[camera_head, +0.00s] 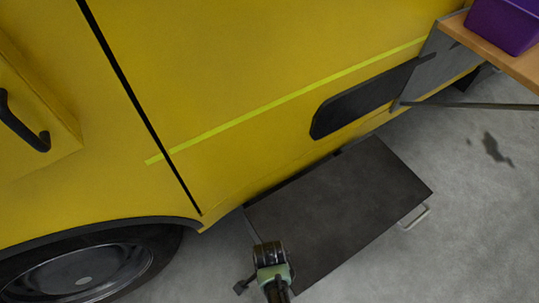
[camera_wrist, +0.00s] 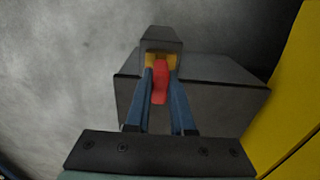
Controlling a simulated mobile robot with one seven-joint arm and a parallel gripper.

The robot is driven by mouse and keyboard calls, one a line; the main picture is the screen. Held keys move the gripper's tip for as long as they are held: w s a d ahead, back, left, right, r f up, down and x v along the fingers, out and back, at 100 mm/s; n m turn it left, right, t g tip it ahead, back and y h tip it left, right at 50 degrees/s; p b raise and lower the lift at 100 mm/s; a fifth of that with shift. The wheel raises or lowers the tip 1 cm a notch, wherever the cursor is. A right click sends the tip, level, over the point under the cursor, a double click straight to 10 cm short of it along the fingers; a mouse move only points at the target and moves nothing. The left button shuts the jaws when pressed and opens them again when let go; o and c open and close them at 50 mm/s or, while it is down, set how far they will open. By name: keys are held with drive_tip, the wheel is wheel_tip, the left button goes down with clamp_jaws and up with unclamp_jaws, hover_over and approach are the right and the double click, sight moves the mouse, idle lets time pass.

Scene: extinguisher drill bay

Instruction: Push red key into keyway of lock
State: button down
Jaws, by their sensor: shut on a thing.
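In the wrist view my gripper (camera_wrist: 160,74) has two blue fingers shut on the red key (camera_wrist: 160,88), which shows between them. Beyond the fingertips is a small grey housing with a yellow part at its near side, which looks like the lock (camera_wrist: 161,45). The front of the key overlaps the yellow part in the picture. The keyway and the key's tip are hidden, so I cannot tell whether the key is in it. In the head view I cannot make out the key or the lock.
A dark flat-topped step (camera_head: 340,215) stands beside the yellow vehicle (camera_head: 250,60). A wheel (camera_head: 85,275) is at lower left. A wooden shelf (camera_head: 500,50) with a purple bin (camera_head: 505,22) juts out at upper right. Grey floor (camera_head: 460,240) is open at right.

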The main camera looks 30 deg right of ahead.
drive_tip(key=shift+f+b, duration=0.45)
drive_tip(key=shift+f, duration=0.25)
drive_tip(key=c, duration=0.7)
unclamp_jaws()
wheel_tip(320, 180, up, 13)
drive_tip(key=p, duration=0.5)
drive_tip(key=shift+p, duration=0.3)
